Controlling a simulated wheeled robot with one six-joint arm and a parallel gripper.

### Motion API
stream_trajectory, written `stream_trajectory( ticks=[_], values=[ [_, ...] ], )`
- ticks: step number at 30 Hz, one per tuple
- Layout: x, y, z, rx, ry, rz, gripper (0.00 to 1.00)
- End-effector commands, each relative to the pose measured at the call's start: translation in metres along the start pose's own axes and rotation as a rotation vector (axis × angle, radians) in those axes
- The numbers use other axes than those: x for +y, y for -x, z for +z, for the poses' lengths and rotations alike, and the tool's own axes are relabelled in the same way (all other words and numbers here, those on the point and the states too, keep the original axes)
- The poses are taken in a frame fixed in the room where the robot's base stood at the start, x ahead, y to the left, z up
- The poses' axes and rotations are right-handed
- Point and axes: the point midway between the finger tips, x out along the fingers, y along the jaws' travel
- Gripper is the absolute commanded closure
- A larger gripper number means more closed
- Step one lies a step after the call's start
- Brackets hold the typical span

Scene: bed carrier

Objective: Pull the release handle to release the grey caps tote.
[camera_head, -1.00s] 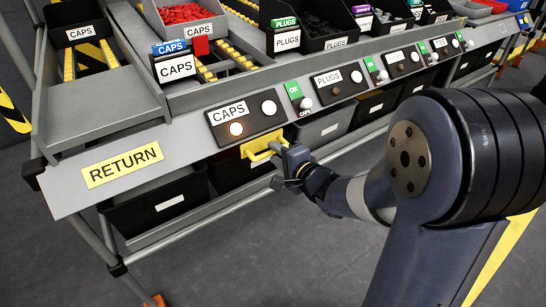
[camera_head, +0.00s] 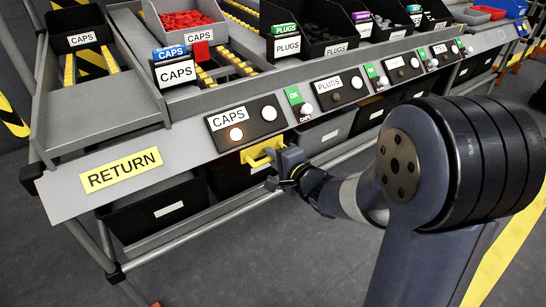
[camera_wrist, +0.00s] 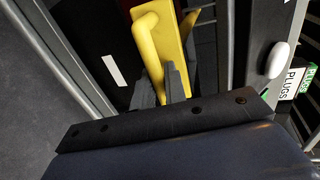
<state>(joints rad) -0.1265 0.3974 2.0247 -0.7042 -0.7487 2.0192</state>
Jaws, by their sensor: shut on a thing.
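The yellow release handle (camera_head: 262,153) sits under the front rail, below the CAPS button panel (camera_head: 246,130). My gripper (camera_head: 284,162) is at the handle's right end and is shut on it. In the wrist view, the handle (camera_wrist: 160,45) runs down between the fingers (camera_wrist: 162,88), and the fingertips partly hide it. The grey caps tote (camera_head: 213,33) holds red caps and stands on the yellow roller lane behind a CAPS sign (camera_head: 176,70).
A black CAPS bin (camera_head: 80,38) stands at the left above the RETURN chute (camera_head: 121,170). Black bins (camera_head: 168,208) sit on the lower shelf below the rail. PLUGS bins (camera_head: 310,30) and more button panels line the right. The floor in front is clear.

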Motion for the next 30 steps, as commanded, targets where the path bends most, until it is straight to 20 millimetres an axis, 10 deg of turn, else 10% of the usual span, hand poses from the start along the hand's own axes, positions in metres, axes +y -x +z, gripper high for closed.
stream_trajectory(
  ticks=[10,21,30],
  values=[
    [0.000,0.004,-0.001,0.001,-0.001,0.002,1.00],
    [0.012,0.065,-0.001,0.003,-0.002,0.005,1.00],
    [0.017,0.074,0.000,0.001,-0.002,0.004,1.00]
  ],
)
